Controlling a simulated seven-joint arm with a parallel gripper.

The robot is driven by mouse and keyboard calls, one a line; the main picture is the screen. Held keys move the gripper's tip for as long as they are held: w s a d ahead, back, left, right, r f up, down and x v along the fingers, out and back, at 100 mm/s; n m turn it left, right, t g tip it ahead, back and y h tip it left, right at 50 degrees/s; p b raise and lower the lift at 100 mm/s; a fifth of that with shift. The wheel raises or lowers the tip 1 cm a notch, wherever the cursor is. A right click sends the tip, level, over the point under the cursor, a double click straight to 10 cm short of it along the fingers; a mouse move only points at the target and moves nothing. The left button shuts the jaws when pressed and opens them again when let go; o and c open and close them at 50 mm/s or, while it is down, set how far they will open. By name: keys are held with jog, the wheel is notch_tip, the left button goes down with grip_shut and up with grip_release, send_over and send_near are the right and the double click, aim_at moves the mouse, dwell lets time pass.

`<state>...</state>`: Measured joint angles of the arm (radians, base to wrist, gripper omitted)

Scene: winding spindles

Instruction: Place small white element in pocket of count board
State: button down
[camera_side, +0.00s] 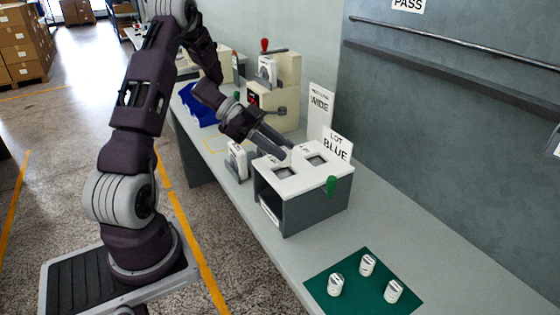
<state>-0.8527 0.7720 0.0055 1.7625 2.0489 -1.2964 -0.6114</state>
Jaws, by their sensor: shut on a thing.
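My gripper (287,153) is low over the back edge of a grey box with a white top (302,176), between its two dark square openings. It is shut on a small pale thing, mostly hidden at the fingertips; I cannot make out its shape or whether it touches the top. Three small white elements stand apart on a green mat at the front of the bench: the left one (335,285), the back one (367,265) and the right one (393,291). I cannot tell for sure which thing is the count board; the white top has pocket-like openings.
The bench (400,230) is clear between box and mat.

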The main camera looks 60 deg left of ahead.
jog(key=shift+f, duration=1.8)
jog(key=c, duration=1.1)
grip_release()
